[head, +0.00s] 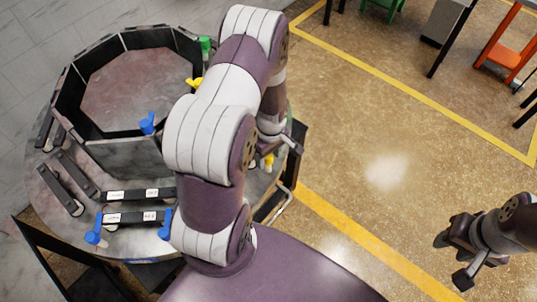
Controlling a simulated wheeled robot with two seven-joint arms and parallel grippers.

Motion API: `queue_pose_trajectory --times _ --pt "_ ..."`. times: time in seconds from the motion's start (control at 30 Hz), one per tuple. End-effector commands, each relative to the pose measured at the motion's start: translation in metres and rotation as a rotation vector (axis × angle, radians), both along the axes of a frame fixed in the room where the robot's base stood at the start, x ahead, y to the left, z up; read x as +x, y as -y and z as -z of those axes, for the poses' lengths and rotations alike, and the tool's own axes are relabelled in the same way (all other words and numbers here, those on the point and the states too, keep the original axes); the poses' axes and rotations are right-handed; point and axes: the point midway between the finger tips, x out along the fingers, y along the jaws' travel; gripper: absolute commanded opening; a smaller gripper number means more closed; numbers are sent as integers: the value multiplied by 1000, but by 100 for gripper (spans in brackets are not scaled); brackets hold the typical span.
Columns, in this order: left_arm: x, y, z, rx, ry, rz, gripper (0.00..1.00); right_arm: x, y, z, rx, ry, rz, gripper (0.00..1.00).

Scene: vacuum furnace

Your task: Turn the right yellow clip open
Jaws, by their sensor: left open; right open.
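Two yellow clips show on the round furnace part. The right yellow clip (268,161) is near the right rim, partly hidden by my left arm. The other yellow clip (194,82) is further back and left, beside the arm. My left gripper (284,143) is open, just above and beside the right yellow clip. Whether its fingers touch the clip cannot be told, as the arm hides part of it. My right gripper (453,259) is open and empty over the floor at the lower right, far from the furnace.
The round grey furnace plate (45,205) carries a polygonal dark-walled chamber (120,157). Blue clips (147,123) and (95,236), a green clip (205,45) and labelled dark bars (137,217) surround it. A dark frame (298,155) edges the right side.

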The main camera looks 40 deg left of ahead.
Motion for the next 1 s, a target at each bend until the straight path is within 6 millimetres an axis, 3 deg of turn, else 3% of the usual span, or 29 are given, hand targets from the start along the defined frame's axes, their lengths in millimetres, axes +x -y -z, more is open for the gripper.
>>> queue_pose_trajectory --times 0.37,0.53,1.0 --pt "-1 0 9 0 0 1 54 0 0 0 0 0 0 43" --pt "0 0 9 0 1 1 0 0 0 -1 0 0 0 43" --pt "1 0 9 0 2 -91 0 0 0 3 0 0 0 43"
